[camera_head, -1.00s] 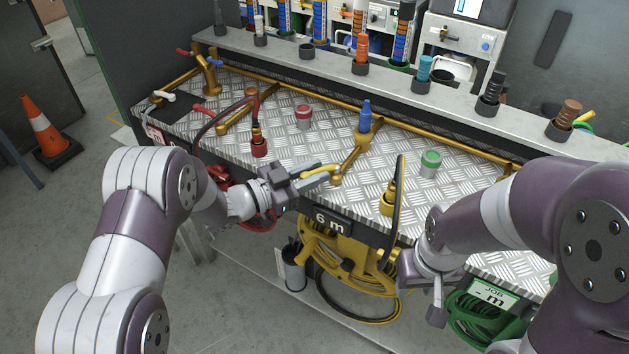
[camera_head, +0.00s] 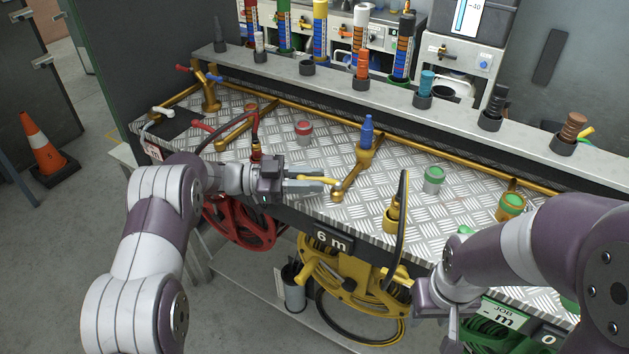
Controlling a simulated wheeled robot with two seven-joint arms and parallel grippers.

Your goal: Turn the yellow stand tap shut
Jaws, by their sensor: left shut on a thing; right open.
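The yellow stand tap has a brass body (camera_head: 337,195) near the front edge of the checker-plate bench, with a short yellow lever (camera_head: 322,180) pointing left. A brass pipe runs from the tap up right to a blue nozzle (camera_head: 367,131). My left gripper (camera_head: 318,185) reaches in from the left and is shut on the yellow lever; its fingers hide part of it. My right gripper (camera_head: 457,330) is open below the bench's front edge, right of the yellow hose reel (camera_head: 345,275), apart from the tap. Its fingertips are partly hard to make out.
A black hose (camera_head: 403,215) rises from a brass fitting right of the tap. A red-lever tap (camera_head: 215,132) and red-capped pot (camera_head: 303,132) stand on the bench. Green-capped pots (camera_head: 434,179) stand right. A red reel (camera_head: 240,222) hangs below. An orange cone (camera_head: 42,148) stands at left.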

